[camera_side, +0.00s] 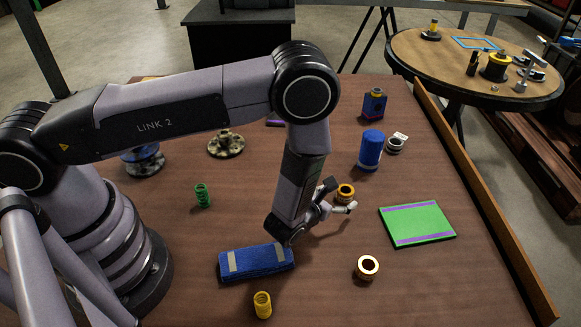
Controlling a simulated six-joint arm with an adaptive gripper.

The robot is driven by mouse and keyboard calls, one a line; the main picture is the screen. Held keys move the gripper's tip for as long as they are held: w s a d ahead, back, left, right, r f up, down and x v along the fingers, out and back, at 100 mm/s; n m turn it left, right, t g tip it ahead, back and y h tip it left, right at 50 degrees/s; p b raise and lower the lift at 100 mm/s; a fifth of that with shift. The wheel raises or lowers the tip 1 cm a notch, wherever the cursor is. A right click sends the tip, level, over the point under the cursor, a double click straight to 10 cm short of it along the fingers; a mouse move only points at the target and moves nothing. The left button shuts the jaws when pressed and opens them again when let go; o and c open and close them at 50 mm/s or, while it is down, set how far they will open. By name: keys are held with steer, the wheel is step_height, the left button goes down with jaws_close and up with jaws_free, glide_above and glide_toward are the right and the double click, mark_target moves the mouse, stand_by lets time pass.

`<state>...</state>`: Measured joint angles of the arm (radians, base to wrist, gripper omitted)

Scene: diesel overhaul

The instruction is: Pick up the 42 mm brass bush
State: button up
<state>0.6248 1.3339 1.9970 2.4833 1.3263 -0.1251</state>
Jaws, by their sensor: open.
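Two brass-coloured ring-shaped bushes are on the brown table. One bush (346,190) is right by my gripper (338,197), partly hidden by its fingers. The other bush (367,266) stands apart, nearer the camera, with its dark bore facing up. I cannot read sizes, so I cannot tell which is the 42 mm one. My gripper is open and low over the table, tilted to the right. I cannot tell whether the near bush is between the fingers or just behind them.
A blue bundle with grey straps (256,261) lies left of my gripper, with a yellow spring (262,305) in front. A green mat (417,223) lies right. A blue cylinder (370,150) stands behind. A green spring (202,195) is left. A wooden rail (480,200) edges the table.

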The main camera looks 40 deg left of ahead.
mark_target(342, 193)
steer(key=x, duration=0.4)
steer(key=shift+w, duration=0.15)
steer(key=shift+r, duration=0.1)
steer(key=c, duration=1.3)
